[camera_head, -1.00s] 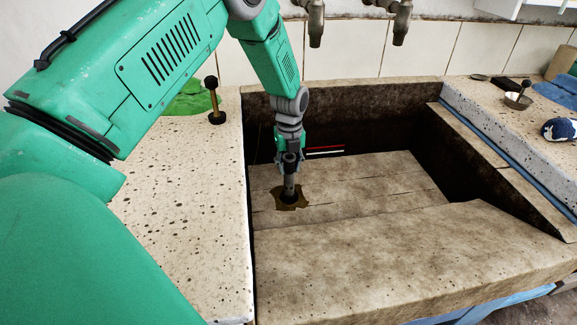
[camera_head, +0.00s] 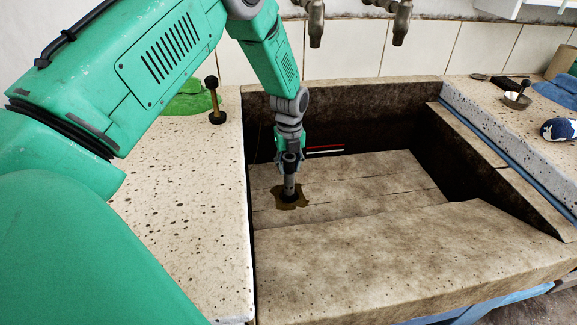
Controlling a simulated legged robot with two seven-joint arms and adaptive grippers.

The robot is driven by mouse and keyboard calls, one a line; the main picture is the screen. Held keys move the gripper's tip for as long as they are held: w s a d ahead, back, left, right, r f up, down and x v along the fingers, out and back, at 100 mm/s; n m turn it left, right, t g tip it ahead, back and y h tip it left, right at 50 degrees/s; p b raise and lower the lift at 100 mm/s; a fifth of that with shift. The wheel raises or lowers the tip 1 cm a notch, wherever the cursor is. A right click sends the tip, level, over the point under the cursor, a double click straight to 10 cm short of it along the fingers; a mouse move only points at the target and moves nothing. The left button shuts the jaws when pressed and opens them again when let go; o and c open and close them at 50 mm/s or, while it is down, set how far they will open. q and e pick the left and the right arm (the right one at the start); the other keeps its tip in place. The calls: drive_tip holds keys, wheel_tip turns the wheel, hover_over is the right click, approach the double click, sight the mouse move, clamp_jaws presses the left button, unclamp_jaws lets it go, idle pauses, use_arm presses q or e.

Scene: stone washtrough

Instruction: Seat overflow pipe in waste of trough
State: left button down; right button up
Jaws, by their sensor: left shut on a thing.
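My left gripper (camera_head: 289,158) is inside the stone trough (camera_head: 400,240), pointing down. It is shut on the upper end of a grey overflow pipe (camera_head: 289,184), which stands about upright below it. The pipe's lower end meets a dark round waste (camera_head: 290,199) with a brownish stained patch around it on the trough floor. I cannot tell how deep the pipe's end sits in the waste. My right gripper is not in view.
Two taps (camera_head: 315,25) (camera_head: 402,25) hang above the trough's back wall. A plunger-like tool (camera_head: 214,103) and green cloth (camera_head: 188,103) are on the left slab.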

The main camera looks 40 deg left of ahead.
use_arm(q)
drive_tip(key=shift+f+b, duration=0.35)
drive_tip(key=shift+f, duration=0.5)
drive_tip(key=shift+c, duration=1.7)
unclamp_jaws()
wheel_tip(320, 180, up, 10)
drive_tip(key=p, duration=0.9)
drive_tip(key=shift+r, duration=0.1)
